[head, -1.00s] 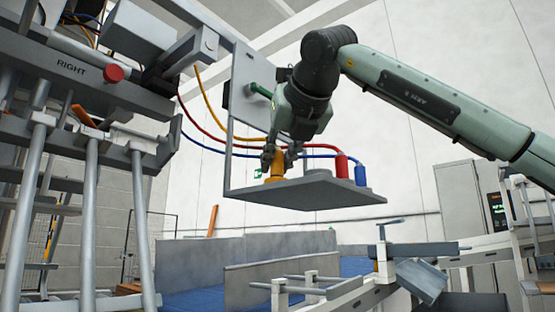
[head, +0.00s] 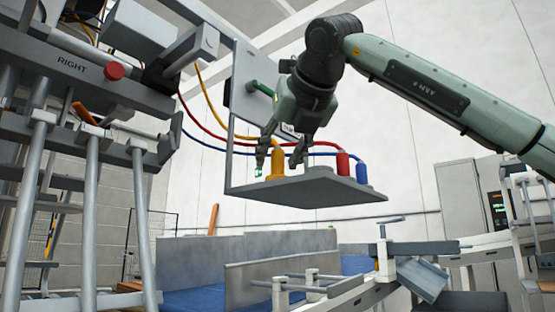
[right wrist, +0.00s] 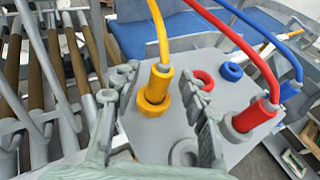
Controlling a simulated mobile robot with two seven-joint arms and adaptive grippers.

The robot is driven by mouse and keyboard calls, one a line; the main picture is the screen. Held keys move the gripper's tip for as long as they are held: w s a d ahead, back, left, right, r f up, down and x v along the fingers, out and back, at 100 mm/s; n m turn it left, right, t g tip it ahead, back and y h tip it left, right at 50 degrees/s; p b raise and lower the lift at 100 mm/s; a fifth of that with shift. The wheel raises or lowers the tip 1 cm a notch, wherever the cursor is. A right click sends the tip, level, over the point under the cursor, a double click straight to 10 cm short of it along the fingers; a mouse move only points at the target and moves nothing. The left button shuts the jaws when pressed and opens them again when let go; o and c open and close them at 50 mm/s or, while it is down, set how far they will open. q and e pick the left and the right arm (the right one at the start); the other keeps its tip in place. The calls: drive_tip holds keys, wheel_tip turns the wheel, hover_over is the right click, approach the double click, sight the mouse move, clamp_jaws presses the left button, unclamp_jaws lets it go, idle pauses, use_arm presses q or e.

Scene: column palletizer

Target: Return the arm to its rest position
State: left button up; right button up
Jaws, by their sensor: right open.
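My right gripper (head: 280,152) is open above the grey shelf plate (head: 325,195). Its fingers are apart on either side of the yellow plug (head: 278,165) and appear clear of it. The yellow plug (right wrist: 157,85) stands upright on the plate between the fingers in the right wrist view, with a yellow collar at its base and a yellow hose from its top. My right arm (head: 430,85) reaches in from the upper right. My left gripper is not in view.
A red plug (head: 343,164) and a blue plug (head: 361,174) stand on the plate to the right, with hoses. A red ring (right wrist: 203,80) and a blue ring (right wrist: 231,71) lie behind. A framework with rollers (head: 90,200) stands at left, a conveyor (head: 380,285) below.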

drive_tip(key=v, duration=0.6)
drive_tip(key=shift+s+d+r, duration=0.1)
drive_tip(key=shift+s, duration=0.25)
